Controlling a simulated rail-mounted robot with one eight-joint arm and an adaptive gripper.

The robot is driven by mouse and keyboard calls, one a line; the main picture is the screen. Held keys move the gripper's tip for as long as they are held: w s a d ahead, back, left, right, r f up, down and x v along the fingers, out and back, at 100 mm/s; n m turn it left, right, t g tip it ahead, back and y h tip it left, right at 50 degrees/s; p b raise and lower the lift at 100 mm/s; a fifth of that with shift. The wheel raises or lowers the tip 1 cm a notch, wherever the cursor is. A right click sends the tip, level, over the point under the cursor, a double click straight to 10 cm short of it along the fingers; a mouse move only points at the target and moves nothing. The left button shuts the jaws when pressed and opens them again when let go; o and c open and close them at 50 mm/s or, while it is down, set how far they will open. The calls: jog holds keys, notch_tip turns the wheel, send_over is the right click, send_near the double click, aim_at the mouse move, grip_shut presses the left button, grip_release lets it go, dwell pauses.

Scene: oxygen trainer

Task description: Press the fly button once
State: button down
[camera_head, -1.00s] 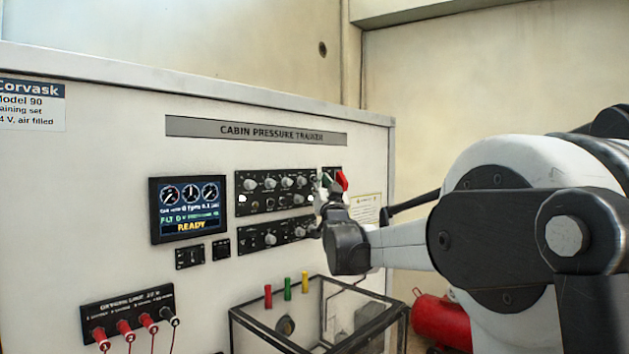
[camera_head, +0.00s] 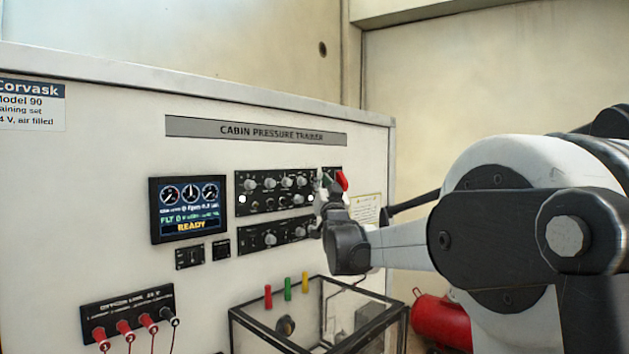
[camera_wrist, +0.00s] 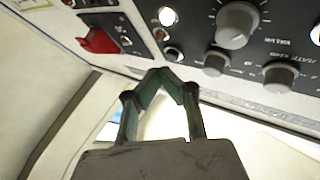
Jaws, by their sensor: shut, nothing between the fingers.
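The black control panel (camera_head: 275,190) is on the white trainer face, with knobs and small round white buttons or lamps. One white round one (camera_head: 242,198) is at its left and another (camera_head: 310,198) near my gripper. I cannot read which is the fly button. My gripper (camera_head: 328,182) is at the panel's right end, partly hidden by my wrist. In the wrist view the green fingers (camera_wrist: 168,76) are shut together and empty.
A red switch guard (camera_wrist: 99,41) is beside the fingertips, also seen in the head view (camera_head: 342,181). Grey knobs (camera_wrist: 236,25) are close on the other side. The display (camera_head: 188,210) reads READY. A clear-sided case (camera_head: 235,325) stands below the panel.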

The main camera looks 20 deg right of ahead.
jog(key=shift+w, duration=0.15)
jog(key=shift+w+a, duration=0.15)
jog(key=shift+w, duration=0.1)
jog(key=shift+w+a, duration=0.2)
jog(key=shift+w, duration=0.2)
dwell(0.9)
dwell(0.4)
jog(key=shift+s+d+b, duration=0.3)
jog(key=shift+s, duration=0.4)
jog(key=s, duration=0.1)
jog(key=s+d, duration=0.1)
jog(key=s, duration=0.1)
jog(key=s+d, duration=0.1)
jog(key=shift+s, duration=0.35)
jog(key=shift+a+f, duration=0.1)
dwell(0.7)
